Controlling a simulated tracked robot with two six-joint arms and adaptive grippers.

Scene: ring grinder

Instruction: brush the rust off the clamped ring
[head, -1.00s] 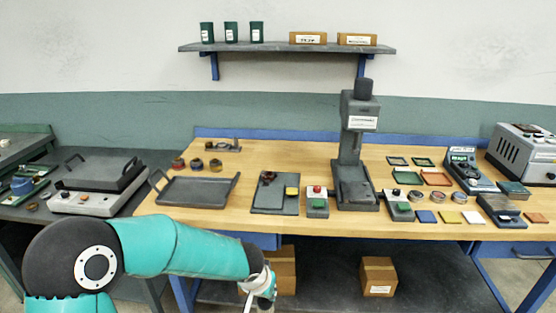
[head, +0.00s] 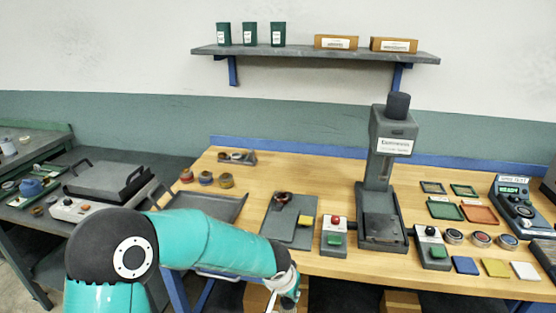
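A dark ring with a reddish tint (head: 283,197) sits on the grey plate (head: 285,236) in the middle of the wooden bench; it is too small to tell how it is clamped. A yellow block (head: 306,220) lies on the same plate, right of the ring; I cannot tell whether it is a brush. My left gripper (head: 288,298) is at the bottom edge, in front of the bench and apart from the ring. Its fingers are small and partly cut off, so its opening is unclear. My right gripper is out of view.
A grey tray (head: 236,206) lies left of the plate, partly behind my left arm. A control box with a red button (head: 335,222) and a tall press (head: 378,195) stand to the right. Several loose rings (head: 206,178) lie behind the tray. Bare wood shows behind the plate.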

